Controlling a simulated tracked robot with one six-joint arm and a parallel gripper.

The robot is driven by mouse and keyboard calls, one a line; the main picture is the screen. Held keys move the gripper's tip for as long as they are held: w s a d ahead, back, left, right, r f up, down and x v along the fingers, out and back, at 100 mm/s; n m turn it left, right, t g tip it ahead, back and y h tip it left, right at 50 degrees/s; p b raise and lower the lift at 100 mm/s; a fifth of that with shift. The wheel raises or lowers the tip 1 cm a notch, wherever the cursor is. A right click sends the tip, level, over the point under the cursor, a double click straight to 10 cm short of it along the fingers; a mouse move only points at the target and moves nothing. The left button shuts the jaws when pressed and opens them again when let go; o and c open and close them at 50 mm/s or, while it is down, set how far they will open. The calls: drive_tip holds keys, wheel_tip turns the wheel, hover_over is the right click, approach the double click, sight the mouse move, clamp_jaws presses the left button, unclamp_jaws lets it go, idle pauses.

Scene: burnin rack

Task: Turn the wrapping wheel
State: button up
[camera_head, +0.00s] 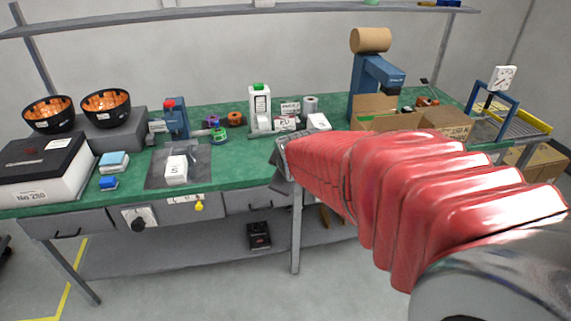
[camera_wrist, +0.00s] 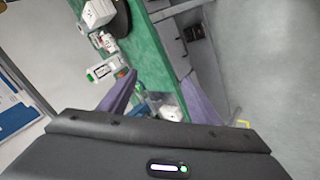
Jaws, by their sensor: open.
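A large brown roll (camera_head: 371,40) sits on top of a blue machine (camera_head: 375,80) at the back right of the green bench. A round black knob (camera_head: 138,218) is on a white plate at the bench's front left. I cannot tell which of these, if either, is the wrapping wheel. My gripper (camera_head: 283,160) is over the bench's front middle, at the end of my red-sleeved arm, apart from both. In the wrist view my gripper (camera_wrist: 158,80) shows two purple fingers spread apart, with green bench behind and nothing held between them.
Cardboard boxes (camera_head: 446,121) stand at the right, partly behind my arm. A white bottle with a green cap (camera_head: 260,105) stands at mid-bench. Black bowls with orange insides (camera_head: 107,106) and a grey mat (camera_head: 200,160) are at the left.

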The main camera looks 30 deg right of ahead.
drive_tip(key=w+d+f+n+t, duration=0.2)
drive_tip(key=w+d+f+n, duration=0.5)
drive_tip(key=d, duration=0.3)
drive_tip(key=w+d+f+n+t, duration=0.2)
drive_tip(key=w+d+f+n, duration=0.4)
drive_tip(key=d+f, duration=0.4)
drive_tip(key=s+d+f+n+t, duration=0.1)
drive_tip(key=s+d+f+n, duration=0.1)
drive_tip(key=f, duration=0.5)
drive_tip(key=s+d+f+n+t, duration=0.2)
drive_tip(key=s+d+f+n, duration=0.1)
drive_tip(key=s+f+n, duration=0.2)
drive_tip(key=s+d+f+n+t, duration=0.2)
drive_tip(key=s+f+n, duration=0.1)
drive_tip(key=f, duration=0.6)
drive_tip(key=shift+s+d+n+h, duration=0.3)
drive_tip(key=shift+s+n+h, duration=0.1)
drive_tip(key=shift+s, duration=0.25)
drive_tip(key=shift+w, duration=0.1)
drive_tip(key=x, duration=1.3)
drive_tip(key=shift+w, duration=0.35)
